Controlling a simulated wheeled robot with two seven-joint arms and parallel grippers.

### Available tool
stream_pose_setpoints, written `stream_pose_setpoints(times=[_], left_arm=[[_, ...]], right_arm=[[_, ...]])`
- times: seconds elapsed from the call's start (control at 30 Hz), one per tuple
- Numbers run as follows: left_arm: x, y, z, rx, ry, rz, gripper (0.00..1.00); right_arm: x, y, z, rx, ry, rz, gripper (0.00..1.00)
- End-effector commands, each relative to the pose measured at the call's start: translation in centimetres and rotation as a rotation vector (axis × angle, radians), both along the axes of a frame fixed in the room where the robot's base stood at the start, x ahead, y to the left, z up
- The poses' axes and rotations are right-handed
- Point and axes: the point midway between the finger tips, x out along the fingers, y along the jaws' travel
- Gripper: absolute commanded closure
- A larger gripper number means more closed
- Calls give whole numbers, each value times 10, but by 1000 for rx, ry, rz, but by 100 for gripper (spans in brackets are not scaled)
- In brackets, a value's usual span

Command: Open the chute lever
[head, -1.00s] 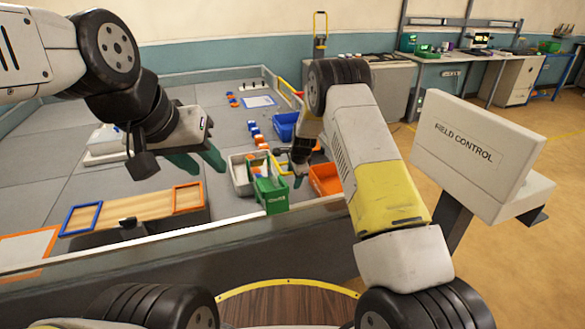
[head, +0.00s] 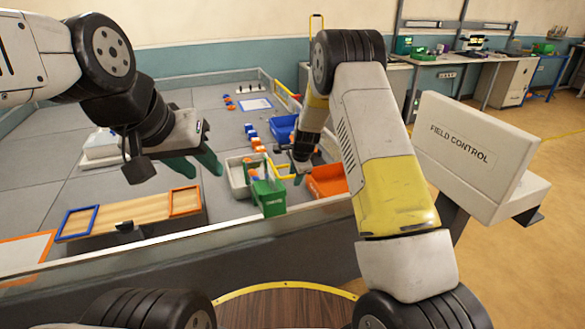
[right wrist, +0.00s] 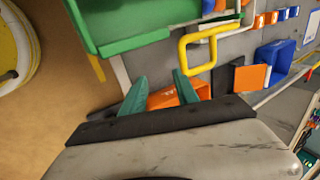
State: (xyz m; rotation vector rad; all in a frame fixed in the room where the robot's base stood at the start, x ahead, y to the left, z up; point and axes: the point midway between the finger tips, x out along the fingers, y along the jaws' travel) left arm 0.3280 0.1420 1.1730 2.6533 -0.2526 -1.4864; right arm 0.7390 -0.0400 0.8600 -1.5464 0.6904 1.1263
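The chute lever appears to be the yellow loop handle (right wrist: 184,55) beside the green chute box (right wrist: 130,25) in the right wrist view. In the head view the lever (head: 284,171) is a small yellow bar, partly hidden by my right gripper, by the green box (head: 268,197). My right gripper (right wrist: 160,92) has its teal fingers spread, with nothing held; the loop is beyond the fingertips, apart from them. In the head view my right gripper (head: 298,177) is small and partly blocked. My left gripper (head: 194,163) is open and empty above the grey field, far left of the lever.
An orange bin (head: 328,182) stands right of the lever and a grey bin (head: 236,178) left of it. A blue bin (head: 283,128) is farther back. The field wall (head: 230,232) runs in front. The field control panel (head: 462,143) stands at right.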

Motion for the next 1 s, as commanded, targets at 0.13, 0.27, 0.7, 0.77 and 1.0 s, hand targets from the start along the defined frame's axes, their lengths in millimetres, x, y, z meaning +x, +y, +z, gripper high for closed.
stream_pose_setpoints(times=[0.13,0.27,0.7,0.77,1.0], left_arm=[[0,0,0,0,0,0,64],[0,0,0,0,0,0,64],[0,0,0,0,0,0,64],[0,0,0,0,0,0,64],[0,0,0,0,0,0,64]], right_arm=[[-7,-2,9,0,-1,1,64],[-13,-4,15,0,-1,1,64],[-17,-5,19,0,0,1,64],[-17,-5,19,0,0,1,64],[-20,-1,20,-22,3,71,95]])
